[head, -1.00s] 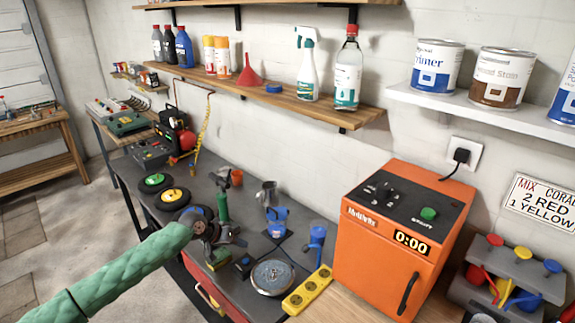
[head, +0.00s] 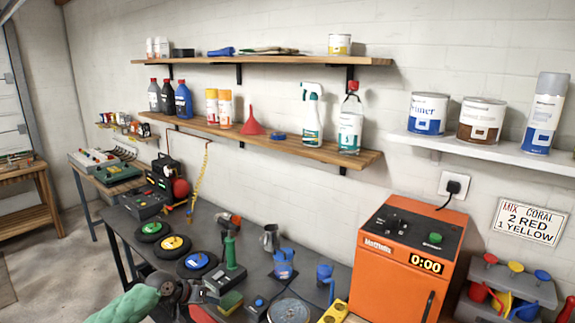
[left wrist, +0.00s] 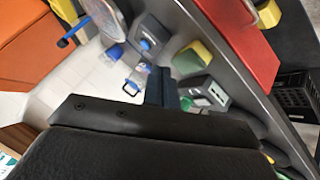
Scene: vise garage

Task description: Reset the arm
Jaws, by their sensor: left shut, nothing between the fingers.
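My left arm in its green sleeve (head: 130,305) comes in at the bottom of the head view. My left gripper (head: 190,297) is at the bottom edge, in front of the workbench (head: 130,232); its lower part is cut off. In the left wrist view the dark fingers (left wrist: 162,86) are together with nothing between them. The bench tools lie beyond the fingers there. My right gripper is in neither view.
An orange mixer (head: 385,262) showing 0:00 stands at the right. Near the gripper are several round discs (head: 173,245), a green-handled tool (head: 230,255) and a blue cup (head: 283,262). A wooden shelf (head: 300,150) with bottles runs along the wall above.

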